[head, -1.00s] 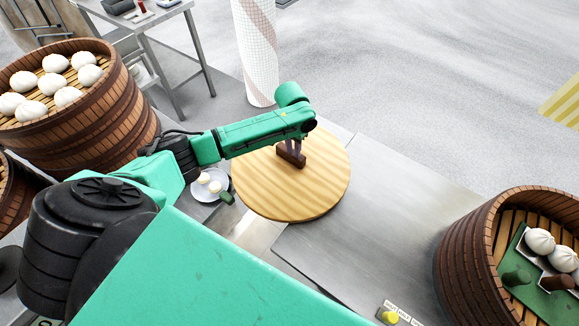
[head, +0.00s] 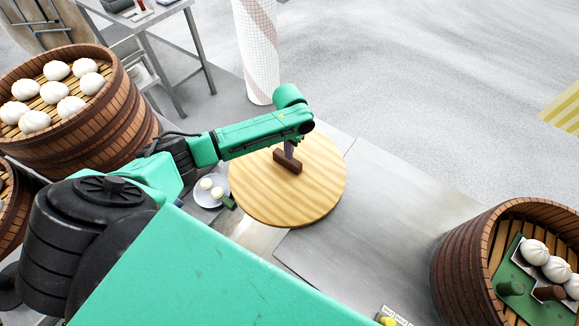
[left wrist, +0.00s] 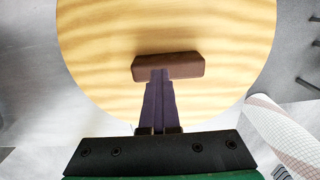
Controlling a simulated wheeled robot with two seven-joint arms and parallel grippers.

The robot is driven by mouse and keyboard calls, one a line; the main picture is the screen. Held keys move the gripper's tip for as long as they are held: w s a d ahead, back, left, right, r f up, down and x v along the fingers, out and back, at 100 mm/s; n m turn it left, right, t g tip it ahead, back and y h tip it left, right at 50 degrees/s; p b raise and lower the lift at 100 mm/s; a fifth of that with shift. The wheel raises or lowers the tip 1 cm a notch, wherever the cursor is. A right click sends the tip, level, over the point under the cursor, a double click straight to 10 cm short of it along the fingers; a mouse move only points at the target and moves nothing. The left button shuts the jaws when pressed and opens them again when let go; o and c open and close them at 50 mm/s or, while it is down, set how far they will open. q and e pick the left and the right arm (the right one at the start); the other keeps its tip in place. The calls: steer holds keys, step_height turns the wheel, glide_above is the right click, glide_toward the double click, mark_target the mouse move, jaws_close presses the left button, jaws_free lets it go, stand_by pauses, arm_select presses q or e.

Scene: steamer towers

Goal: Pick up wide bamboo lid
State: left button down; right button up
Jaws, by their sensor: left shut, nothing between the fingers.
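The wide bamboo lid (head: 308,200) is a round, pale, striped disc lying flat on the steel counter, with a dark brown bar handle (head: 287,162) on top. My left gripper (head: 290,153) is over the handle, its fingers together and empty. In the left wrist view, the lid (left wrist: 100,40) fills the top, and the fingertips of my left gripper (left wrist: 160,78) meet the near side of the handle (left wrist: 180,66). I cannot tell whether they touch it or rest over it. My right gripper is not in view.
A steamer tower (head: 105,120) with several white buns stands at the left. Another steamer (head: 450,260) at the right holds buns and a green board (head: 510,272). A small plate (head: 203,199) sits beside the lid. The counter (head: 375,220) right of the lid is clear.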

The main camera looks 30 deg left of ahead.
arm_select(q)
steer(key=shift+d+r, duration=0.25)
steer(key=shift+r, duration=0.15)
steer(key=c, duration=1.1)
jaws_free()
steer(key=shift+w, duration=0.1)
step_height(320, 180, up, 14)
steer(key=b, duration=0.2)
steer(key=shift+r+b, duration=0.25)
steer(key=shift+b, duration=0.15)
steer(key=shift+a, duration=0.1)
